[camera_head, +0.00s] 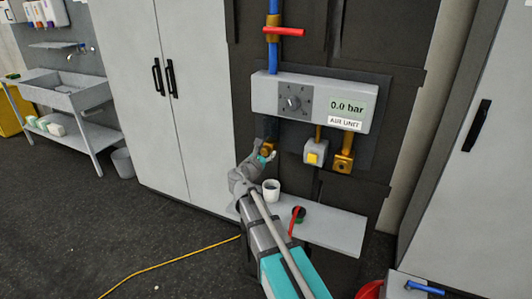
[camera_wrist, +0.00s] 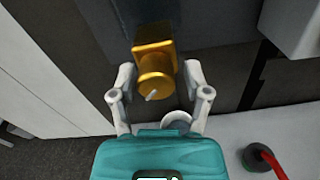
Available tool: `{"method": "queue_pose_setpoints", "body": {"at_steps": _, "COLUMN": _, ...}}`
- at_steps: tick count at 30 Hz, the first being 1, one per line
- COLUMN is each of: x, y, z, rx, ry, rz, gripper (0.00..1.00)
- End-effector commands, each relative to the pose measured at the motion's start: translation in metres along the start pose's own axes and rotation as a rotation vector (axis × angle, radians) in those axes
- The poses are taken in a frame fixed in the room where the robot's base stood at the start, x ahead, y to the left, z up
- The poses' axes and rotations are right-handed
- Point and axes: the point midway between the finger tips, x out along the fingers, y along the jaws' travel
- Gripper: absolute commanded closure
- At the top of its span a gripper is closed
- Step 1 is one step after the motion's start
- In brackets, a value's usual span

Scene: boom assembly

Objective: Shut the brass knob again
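The brass knob (camera_wrist: 156,78) is a round yellow-gold piece on a square brass block, with a small pale mark on its face. It sits in the upper middle of the wrist view. In the head view the knob (camera_head: 267,150) shows at the lower left of the air unit, partly hidden by my gripper. My gripper (camera_wrist: 160,76) is open, with one finger on each side of the knob. A gap shows between the knob and the right finger; the left finger is very close, and I cannot tell whether it touches. The air unit (camera_head: 265,95) reads 0.0 bar.
A white cup (camera_head: 271,190) stands on the grey shelf (camera_head: 343,228) just below my gripper. A dark round object with a red hose (camera_head: 298,215) lies on the shelf to its right. A white box with a yellow button (camera_head: 314,153) and a brass fitting (camera_head: 343,162) hang right of the knob.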

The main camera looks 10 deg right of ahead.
Motion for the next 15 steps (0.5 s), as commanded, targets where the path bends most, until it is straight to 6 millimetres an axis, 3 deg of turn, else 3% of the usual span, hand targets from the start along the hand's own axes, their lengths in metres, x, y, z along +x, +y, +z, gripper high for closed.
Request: {"method": "queue_pose_setpoints", "body": {"at_steps": 15, "x": -0.0016, "y": 0.0022, "z": 0.0006, "rx": -0.001, "ry": -0.002, "rz": 0.005, "gripper": 0.21}}
